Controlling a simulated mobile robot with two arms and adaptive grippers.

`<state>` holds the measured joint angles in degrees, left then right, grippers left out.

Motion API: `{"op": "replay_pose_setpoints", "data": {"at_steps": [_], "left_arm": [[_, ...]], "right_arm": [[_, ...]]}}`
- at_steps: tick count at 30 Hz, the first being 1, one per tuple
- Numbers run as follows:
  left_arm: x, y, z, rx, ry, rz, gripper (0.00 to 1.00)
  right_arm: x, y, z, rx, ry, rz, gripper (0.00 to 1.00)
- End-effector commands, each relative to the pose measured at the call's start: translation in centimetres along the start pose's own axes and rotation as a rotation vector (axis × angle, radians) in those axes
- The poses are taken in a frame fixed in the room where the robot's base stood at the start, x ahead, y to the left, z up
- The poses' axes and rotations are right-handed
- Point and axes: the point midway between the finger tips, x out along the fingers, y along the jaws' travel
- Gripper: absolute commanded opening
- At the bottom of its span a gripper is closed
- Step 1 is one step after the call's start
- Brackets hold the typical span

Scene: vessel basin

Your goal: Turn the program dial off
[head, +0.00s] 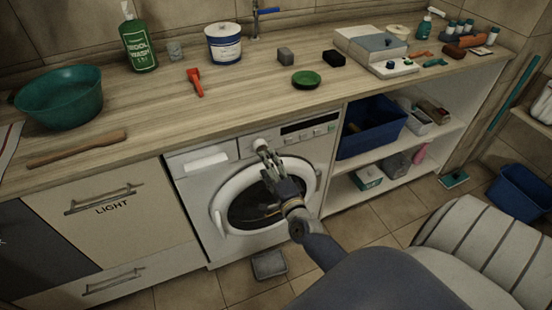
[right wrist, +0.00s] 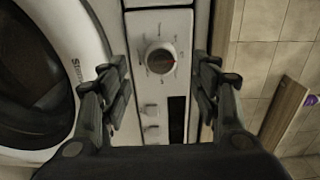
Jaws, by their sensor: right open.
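The program dial (right wrist: 160,58) is a round silver knob with a red mark at its right side, on the white panel of the washing machine (head: 205,180). Tick marks surround it. In the head view the dial (head: 260,143) shows just above my right gripper's fingertips. My right gripper (head: 267,158) is open in front of the panel. In the right wrist view its two fingers (right wrist: 162,74) stand left and right of the dial, apart from it, with nothing between them touching. My left gripper is not in view.
The round door (head: 222,205) of the machine is below the panel, with a display and buttons right of the dial. The wooden counter (head: 240,95) overhangs above and holds several items. A grey tray (head: 269,264) lies on the floor. A blue bin (head: 370,128) sits on the right shelf.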

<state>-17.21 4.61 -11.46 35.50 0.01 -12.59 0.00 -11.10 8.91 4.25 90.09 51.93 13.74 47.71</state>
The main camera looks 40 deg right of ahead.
Motion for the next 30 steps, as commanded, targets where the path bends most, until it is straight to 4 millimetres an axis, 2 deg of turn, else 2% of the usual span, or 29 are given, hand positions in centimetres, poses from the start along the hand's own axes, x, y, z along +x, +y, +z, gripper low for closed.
{"op": "replay_pose_setpoints", "data": {"at_steps": [1, 6, 12, 30], "left_arm": [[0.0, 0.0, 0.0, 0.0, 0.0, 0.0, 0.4], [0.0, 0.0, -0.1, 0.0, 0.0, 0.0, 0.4], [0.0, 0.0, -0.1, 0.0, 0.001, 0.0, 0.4], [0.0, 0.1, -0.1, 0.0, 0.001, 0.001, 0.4]], "right_arm": [[-1.2, 0.1, 0.0, 0.0, 0.0, 0.002, 0.57], [-4.0, 0.1, 0.0, 0.0, 0.0, 0.001, 0.57], [-5.7, 0.0, 0.0, 0.0, 0.001, 0.0, 0.57], [-5.9, 0.0, 0.0, -0.001, 0.0, -0.001, 0.57]]}}
